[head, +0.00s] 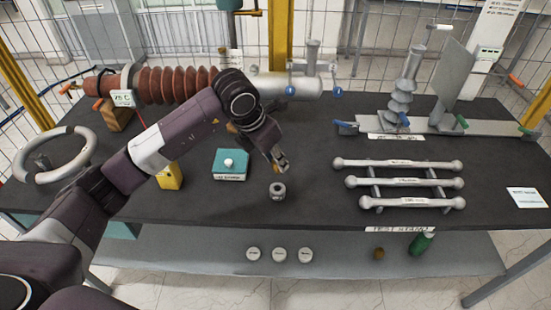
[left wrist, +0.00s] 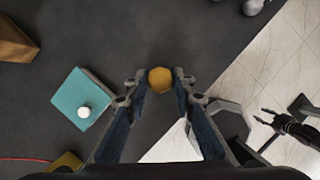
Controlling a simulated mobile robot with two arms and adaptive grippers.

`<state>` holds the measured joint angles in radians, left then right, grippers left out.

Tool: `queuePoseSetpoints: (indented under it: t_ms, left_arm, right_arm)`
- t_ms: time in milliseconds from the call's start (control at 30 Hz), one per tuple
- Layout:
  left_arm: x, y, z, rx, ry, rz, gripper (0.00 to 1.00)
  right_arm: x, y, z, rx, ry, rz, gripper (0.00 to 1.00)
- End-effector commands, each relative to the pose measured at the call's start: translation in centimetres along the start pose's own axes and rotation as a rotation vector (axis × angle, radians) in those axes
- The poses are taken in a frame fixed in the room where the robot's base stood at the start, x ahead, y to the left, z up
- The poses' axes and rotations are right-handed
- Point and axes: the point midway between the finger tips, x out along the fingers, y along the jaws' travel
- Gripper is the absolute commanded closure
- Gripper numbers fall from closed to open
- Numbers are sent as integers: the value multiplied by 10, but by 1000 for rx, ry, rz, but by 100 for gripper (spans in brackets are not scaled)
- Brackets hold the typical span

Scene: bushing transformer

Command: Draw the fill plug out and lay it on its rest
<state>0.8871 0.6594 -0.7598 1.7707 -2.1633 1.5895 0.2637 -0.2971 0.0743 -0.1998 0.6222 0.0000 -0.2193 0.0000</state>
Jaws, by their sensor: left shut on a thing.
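My left gripper (head: 281,168) is shut on a small yellow-brass plug (left wrist: 160,80), which shows between the fingertips in the left wrist view. In the head view the gripper hangs above the dark table, and the plug is mostly hidden by the fingers. A short grey cylinder with a hole in its top (head: 278,191) stands just below the gripper, apart from it; I cannot tell whether it is the plug's rest. My right gripper (left wrist: 266,117) shows small and dark at the right of the left wrist view; its jaw state is unclear.
A teal block with a white knob (head: 231,173) stands left of the gripper. A brown ribbed bushing (head: 175,86) and a grey tank (head: 290,85) lie behind. A rack of grey bars (head: 405,182) is at right. A lower shelf (head: 330,262) holds several small items.

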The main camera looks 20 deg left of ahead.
Motion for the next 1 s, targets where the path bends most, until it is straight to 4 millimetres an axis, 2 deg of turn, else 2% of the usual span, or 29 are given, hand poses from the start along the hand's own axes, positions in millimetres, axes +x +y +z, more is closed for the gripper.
queuePoseSetpoints:
  t_ms: [267, 800, 1000]
  left_arm:
    - [18, 0, -8, 0, 1, 0, 100]
    - [68, 0, -28, 0, 1, 0, 100]
    - [78, 0, -33, 0, 0, 0, 100]
  right_arm:
    - [20, 4, 4, -3, -3, 4, 60]
    - [69, 5, 13, -4, -9, 6, 60]
    - [80, 4, 14, -4, -9, 6, 60]
